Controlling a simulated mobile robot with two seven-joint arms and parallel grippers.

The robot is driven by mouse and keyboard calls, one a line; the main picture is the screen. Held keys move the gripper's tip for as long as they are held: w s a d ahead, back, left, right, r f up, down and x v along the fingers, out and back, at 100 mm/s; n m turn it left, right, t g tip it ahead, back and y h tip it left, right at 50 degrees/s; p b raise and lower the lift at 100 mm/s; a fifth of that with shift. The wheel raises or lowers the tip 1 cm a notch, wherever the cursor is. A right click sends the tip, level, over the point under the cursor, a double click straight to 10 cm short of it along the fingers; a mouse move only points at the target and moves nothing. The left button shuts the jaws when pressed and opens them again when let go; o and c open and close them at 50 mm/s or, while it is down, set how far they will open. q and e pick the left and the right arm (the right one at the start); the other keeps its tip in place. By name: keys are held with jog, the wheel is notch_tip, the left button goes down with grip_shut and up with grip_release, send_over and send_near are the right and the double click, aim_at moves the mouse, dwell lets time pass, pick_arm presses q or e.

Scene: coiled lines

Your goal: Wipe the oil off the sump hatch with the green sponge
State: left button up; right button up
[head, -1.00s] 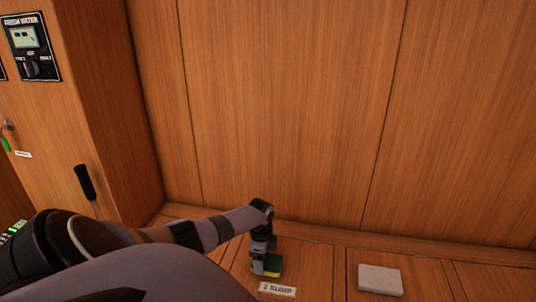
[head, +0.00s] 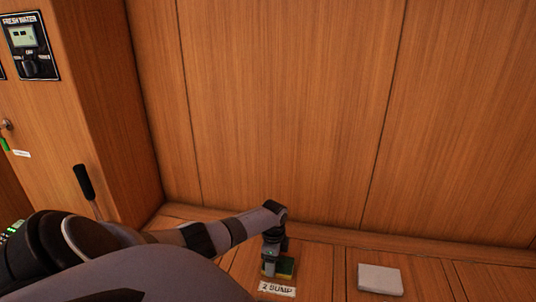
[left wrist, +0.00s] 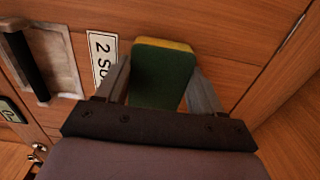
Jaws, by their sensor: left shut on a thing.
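My left gripper (head: 274,268) is shut on the green sponge (head: 287,267) and holds it low over the wooden sump hatch (head: 315,274), just beyond the "2 SUMP" label (head: 277,289). In the left wrist view the sponge (left wrist: 160,82) is dark green with a yellow layer along its far edge, between the two fingers. The label (left wrist: 101,62) lies to its left. I cannot tell whether the sponge touches the hatch. No oil is distinguishable; the sponge and gripper cover part of the hatch. My right gripper is not in view.
A light grey block (head: 380,279) lies on the boards to the right. A wooden wall (head: 290,110) rises behind the hatch. A black-handled lever (head: 84,182) and a fresh water panel (head: 31,46) are at the left. The boards between hatch and block are clear.

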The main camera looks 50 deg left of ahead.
pick_arm(q)
jog(key=shift+w+d+b, duration=0.5)
jog(key=shift+w+d, duration=0.65)
jog(key=shift+d, duration=0.2)
jog(key=shift+w+d+b, duration=0.45)
jog(key=shift+w+d, duration=0.7)
jog(key=shift+d, duration=0.2)
jog(key=shift+f, duration=0.1)
notch_tip(320, 180, up, 6)
jog(key=p, duration=0.6)
notch_tip(320, 180, up, 3)
jog(key=p, duration=0.3)
